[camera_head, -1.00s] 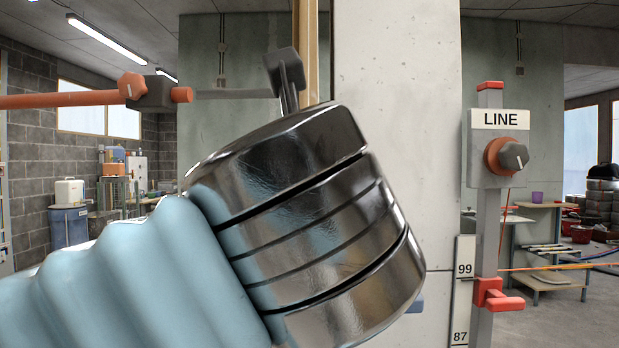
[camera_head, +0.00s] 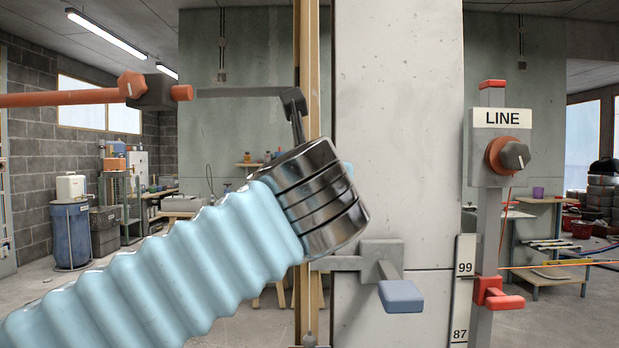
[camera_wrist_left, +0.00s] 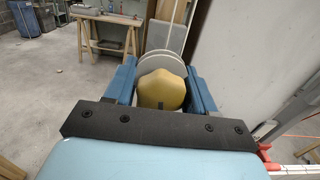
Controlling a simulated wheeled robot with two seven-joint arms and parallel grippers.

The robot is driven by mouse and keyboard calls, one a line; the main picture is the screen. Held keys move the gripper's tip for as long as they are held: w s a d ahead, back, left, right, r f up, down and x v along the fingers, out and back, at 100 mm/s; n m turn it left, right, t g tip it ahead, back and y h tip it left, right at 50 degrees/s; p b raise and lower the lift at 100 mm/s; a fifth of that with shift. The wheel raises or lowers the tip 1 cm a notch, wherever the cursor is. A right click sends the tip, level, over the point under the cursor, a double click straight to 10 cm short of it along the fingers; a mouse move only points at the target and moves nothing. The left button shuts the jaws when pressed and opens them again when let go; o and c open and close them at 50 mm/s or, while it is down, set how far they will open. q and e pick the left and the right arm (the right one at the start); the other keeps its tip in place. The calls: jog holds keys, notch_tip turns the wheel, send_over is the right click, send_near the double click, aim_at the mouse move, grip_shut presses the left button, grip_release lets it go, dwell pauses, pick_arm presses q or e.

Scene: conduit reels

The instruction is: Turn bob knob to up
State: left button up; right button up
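In the left wrist view, a mustard-yellow knob (camera_wrist_left: 161,88) with pale grey discs behind it sits between the two blue fingers of my left gripper (camera_wrist_left: 162,78). The fingers are apart, one on each side of the knob; I cannot tell whether either touches it. The dark palm plate hides the knob's near end. I can read no label or marking on this knob. In the head view my light-blue left arm and its metal wrist hide both the gripper and the knob. My right gripper is not in view.
A grey post at the right carries a box (camera_head: 499,170) marked LINE with an orange and grey knob (camera_head: 508,155) and a red clamp (camera_head: 496,294). A grey bracket with a blue block (camera_head: 401,296) is at the pillar (camera_head: 395,120). An orange bar (camera_head: 60,99) crosses the upper left.

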pick_arm(q)
jog(key=c, duration=0.7)
